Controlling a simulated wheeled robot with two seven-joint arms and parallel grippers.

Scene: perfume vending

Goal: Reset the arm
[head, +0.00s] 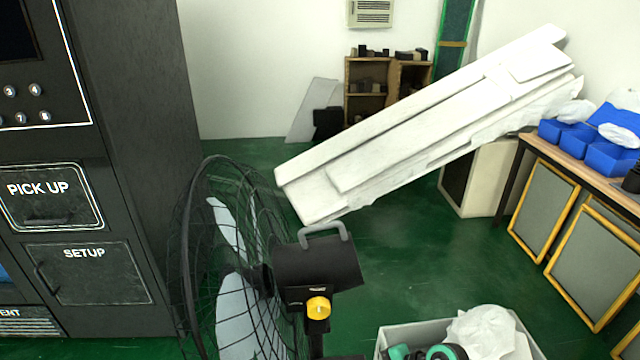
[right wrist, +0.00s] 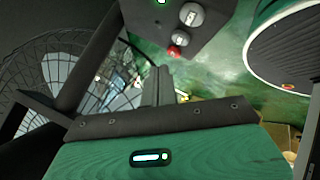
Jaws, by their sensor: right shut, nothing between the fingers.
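In the head view a dark vending machine (head: 140,120) stands at the left, with a PICK UP hatch (head: 48,197) and a SETUP door (head: 88,272), both closed. No perfume is visible. Neither arm shows in the head view. In the right wrist view my right gripper (right wrist: 157,85) appears as dark, narrow parallel fingers near the middle, shut and holding nothing. My left gripper is not in view.
A black wire-caged fan (head: 235,265) stands in front of the machine; its cage also shows in the right wrist view (right wrist: 60,65). Long white panels (head: 420,130) slant behind it. A bin (head: 525,335) stands front right. A workbench (head: 570,158) with blue boxes (head: 605,155) is at right.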

